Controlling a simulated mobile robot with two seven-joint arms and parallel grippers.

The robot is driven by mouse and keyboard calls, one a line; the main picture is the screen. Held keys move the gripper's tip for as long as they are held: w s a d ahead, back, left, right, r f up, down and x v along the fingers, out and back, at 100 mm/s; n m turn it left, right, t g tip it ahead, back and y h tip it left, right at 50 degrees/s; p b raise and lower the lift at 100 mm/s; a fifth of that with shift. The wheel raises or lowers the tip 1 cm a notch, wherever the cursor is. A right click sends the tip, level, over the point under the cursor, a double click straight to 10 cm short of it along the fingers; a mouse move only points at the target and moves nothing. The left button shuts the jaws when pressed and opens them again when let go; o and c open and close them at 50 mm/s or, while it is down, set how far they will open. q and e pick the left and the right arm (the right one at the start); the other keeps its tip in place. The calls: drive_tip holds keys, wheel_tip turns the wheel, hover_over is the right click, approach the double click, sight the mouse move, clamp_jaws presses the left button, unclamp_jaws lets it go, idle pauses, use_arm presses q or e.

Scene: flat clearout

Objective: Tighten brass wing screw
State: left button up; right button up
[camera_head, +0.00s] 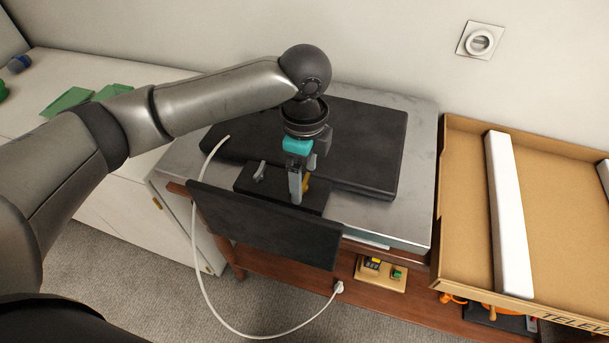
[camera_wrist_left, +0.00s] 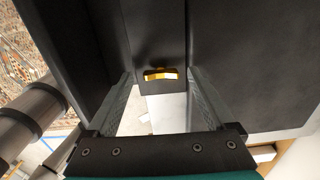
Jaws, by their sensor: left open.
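The brass wing screw (camera_head: 306,183) is a small golden piece on a black block (camera_head: 245,180), partly hidden behind my left gripper (camera_head: 299,181). In the left wrist view the brass wing screw (camera_wrist_left: 160,75) lies between the two open fingers of my left gripper (camera_wrist_left: 160,84), with a gap on both sides. The gripper points down from above, and I cannot tell its exact height over the screw. A grey wing-shaped piece (camera_head: 259,171) stands on the same block, left of the gripper. My right gripper is not in view.
A large black flat panel (camera_head: 365,145) lies on the metal-topped table (camera_head: 424,135). A dark upright plate (camera_head: 265,228) stands at its front edge. A white cable (camera_head: 199,255) hangs down to a socket. A cardboard box (camera_head: 545,180) with a white foam strip (camera_head: 508,215) is at right.

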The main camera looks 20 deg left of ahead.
use_arm(q)
drive_tip(key=shift+f, duration=0.1)
drive_tip(key=shift+c, duration=0.4)
drive_tip(key=c, duration=1.3)
drive_tip(key=shift+p, duration=0.75)
drive_tip(key=n+p, duration=0.2)
drive_tip(key=p, duration=0.1)
drive_tip(key=n+p, duration=0.2)
drive_tip(key=p, duration=0.2)
drive_tip(key=n+p, duration=0.2)
drive_tip(key=p, duration=0.2)
drive_tip(key=shift+r, duration=0.35)
drive_tip(key=n+p, duration=0.6)
drive_tip(key=p, duration=0.2)
drive_tip(key=shift+d+f, duration=0.1)
drive_tip(key=shift+f+n+p, duration=0.15)
drive_tip(key=shift+n+p, duration=1.7)
drive_tip(key=shift+n, duration=0.35)
drive_tip(key=o, duration=1.4)
drive_tip(key=shift+f, duration=0.1)
